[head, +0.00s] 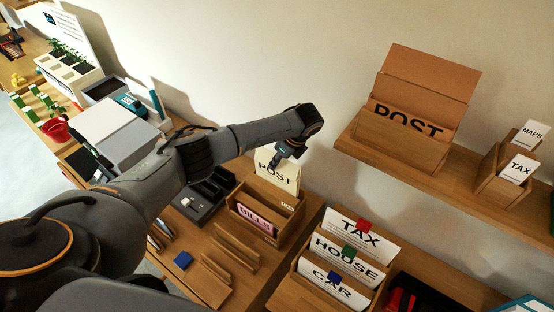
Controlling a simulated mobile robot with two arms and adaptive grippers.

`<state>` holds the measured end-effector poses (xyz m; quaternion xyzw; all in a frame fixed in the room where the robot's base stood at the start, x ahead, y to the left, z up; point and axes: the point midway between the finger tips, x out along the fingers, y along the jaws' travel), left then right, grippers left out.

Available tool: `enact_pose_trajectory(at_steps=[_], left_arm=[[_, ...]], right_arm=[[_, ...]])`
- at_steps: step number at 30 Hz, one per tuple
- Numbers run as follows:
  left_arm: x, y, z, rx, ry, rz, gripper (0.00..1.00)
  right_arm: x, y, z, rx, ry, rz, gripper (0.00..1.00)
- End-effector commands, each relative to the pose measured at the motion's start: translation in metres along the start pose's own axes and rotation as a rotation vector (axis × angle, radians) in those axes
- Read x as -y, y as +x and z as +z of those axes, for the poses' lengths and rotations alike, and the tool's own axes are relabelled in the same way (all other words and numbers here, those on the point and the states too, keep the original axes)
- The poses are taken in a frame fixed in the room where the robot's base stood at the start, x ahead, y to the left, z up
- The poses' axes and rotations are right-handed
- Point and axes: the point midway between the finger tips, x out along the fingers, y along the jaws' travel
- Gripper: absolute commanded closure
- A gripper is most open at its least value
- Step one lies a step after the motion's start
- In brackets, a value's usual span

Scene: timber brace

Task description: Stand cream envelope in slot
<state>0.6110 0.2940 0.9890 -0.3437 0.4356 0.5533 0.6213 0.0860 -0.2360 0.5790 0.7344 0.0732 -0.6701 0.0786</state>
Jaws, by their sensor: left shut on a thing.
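My left gripper (281,160) is shut on the top of a cream envelope (289,180) marked POST. The envelope is upright at the back of a wooden letter holder (276,236). Its lower edge is hidden by the holder, so I cannot tell whether it rests on the bottom. A pink piece (255,217) marked BILLS stands in the front of the holder, and a small pale label shows near its right side. My right gripper is not in view.
A wooden sorter (322,290) with TAX, HOUSE and CAR cards stands close at the right. A wooden slotted rack (236,249) and a dark tray (203,203) are at the left. A shelf above holds a POST box (408,127) and a smaller holder with MAPS and TAX cards.

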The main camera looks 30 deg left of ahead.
Motion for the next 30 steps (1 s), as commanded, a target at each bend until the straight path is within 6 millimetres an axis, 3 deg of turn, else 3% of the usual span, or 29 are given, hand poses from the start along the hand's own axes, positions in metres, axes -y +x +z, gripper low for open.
enact_pose_trajectory(at_steps=[18,29,30], left_arm=[[0.002,0.024,-0.011,-0.001,0.000,-0.001,1.00],[0.002,0.026,-0.011,0.000,0.000,-0.001,1.00],[0.002,0.026,-0.011,0.000,0.000,-0.001,0.74]], right_arm=[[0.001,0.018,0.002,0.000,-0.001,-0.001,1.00],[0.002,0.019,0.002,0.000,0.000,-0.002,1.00],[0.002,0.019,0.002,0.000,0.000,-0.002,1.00]])
